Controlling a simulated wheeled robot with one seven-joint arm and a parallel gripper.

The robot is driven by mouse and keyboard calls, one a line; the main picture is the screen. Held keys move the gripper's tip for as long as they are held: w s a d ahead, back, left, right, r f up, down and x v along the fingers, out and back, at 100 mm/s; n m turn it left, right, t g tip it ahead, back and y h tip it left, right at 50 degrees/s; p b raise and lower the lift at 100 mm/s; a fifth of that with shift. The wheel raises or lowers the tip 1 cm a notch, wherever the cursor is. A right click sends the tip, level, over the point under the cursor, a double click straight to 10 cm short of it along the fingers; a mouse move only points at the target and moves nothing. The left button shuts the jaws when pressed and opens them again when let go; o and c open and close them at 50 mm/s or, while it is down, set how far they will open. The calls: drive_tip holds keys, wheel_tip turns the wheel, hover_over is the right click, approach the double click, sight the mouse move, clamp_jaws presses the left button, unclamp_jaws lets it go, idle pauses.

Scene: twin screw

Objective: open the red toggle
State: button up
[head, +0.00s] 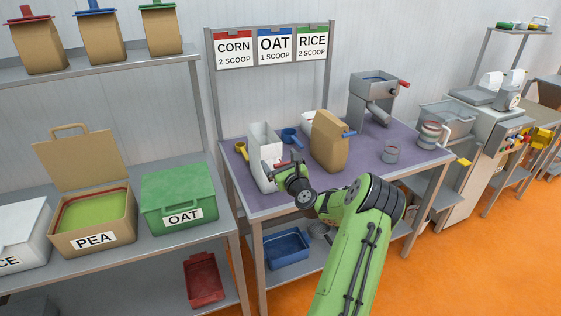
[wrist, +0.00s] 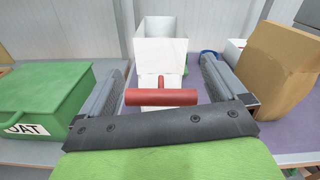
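The red toggle is a short red crossbar (wrist: 161,97) on a stem, in front of a white open-topped dispenser (wrist: 160,55). The dispenser also stands on the purple table in the head view (head: 262,143); there the toggle is mostly hidden by my gripper (head: 277,169). In the wrist view my gripper (wrist: 163,75) is open, one finger on each side of the toggle. The crossbar lies across the gap between the fingers, and a small gap seems to show at each end. I cannot tell the exact depth between them.
A brown paper bag (head: 328,142) stands right of the dispenser; yellow (head: 241,148) and blue (head: 290,137) scoops lie close by. A green OAT box (head: 178,193) is on the left shelf. The purple tabletop (head: 365,168) is partly clear at right.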

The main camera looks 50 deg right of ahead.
drive_tip(key=shift+s, duration=0.1)
drive_tip(key=b+v, duration=0.2)
drive_tip(key=v, duration=1.3)
drive_tip(key=shift+s+a, duration=0.2)
drive_tip(key=shift+s, duration=0.05)
drive_tip(key=shift+f, duration=0.1)
